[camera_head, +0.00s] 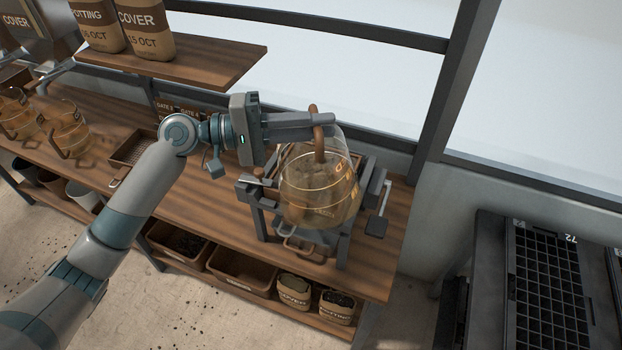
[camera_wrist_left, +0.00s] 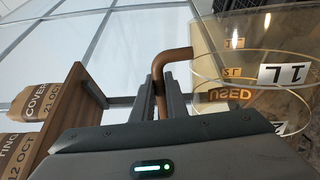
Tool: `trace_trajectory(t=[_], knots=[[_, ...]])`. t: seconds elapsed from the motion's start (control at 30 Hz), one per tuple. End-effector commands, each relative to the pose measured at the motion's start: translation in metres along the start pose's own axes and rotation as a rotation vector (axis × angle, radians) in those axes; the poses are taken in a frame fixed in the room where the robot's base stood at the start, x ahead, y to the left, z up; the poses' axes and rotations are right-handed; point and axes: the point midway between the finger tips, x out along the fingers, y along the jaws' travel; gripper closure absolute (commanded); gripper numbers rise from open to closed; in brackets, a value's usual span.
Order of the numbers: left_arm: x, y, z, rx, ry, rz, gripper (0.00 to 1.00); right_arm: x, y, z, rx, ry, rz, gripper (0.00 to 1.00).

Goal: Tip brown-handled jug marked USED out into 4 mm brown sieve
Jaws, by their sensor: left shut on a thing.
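The clear jug (camera_head: 322,185) with a brown handle hangs in the air over the dark stand at the right end of the bench. It also shows at the right of the left wrist view (camera_wrist_left: 250,65), with USED lettering and a 1L label. My left gripper (camera_head: 326,119) is shut on its brown handle (camera_wrist_left: 158,75). The jug looks roughly upright; whether it holds anything is unclear through the tinted wall. A brown-framed mesh sieve (camera_head: 117,160) lies on the bench left of the stand; its size mark is not readable. My right gripper is out of view.
The dark stand (camera_head: 257,198) is partly hidden behind the jug. Other brown-handled jugs (camera_head: 70,128) stand at the left. A shelf (camera_head: 190,60) with labelled bags overhangs the bench. Bins (camera_head: 240,272) sit below. Dark cell trays (camera_head: 548,290) are at the right.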

Motion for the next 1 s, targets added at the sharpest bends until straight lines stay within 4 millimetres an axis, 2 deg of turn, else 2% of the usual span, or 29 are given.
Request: trace_trajectory(t=[0.53, 0.93, 1.0], knots=[[0.000, -0.036, 0.052, 0.265, 0.000, 0.001, 1.00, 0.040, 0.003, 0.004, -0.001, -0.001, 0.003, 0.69], [0.000, -0.060, 0.090, 0.412, 0.001, 0.001, 1.00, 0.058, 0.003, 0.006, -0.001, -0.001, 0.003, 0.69], [0.000, -0.067, 0.097, 0.453, 0.002, 0.001, 1.00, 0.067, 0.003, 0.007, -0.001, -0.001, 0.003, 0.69]])
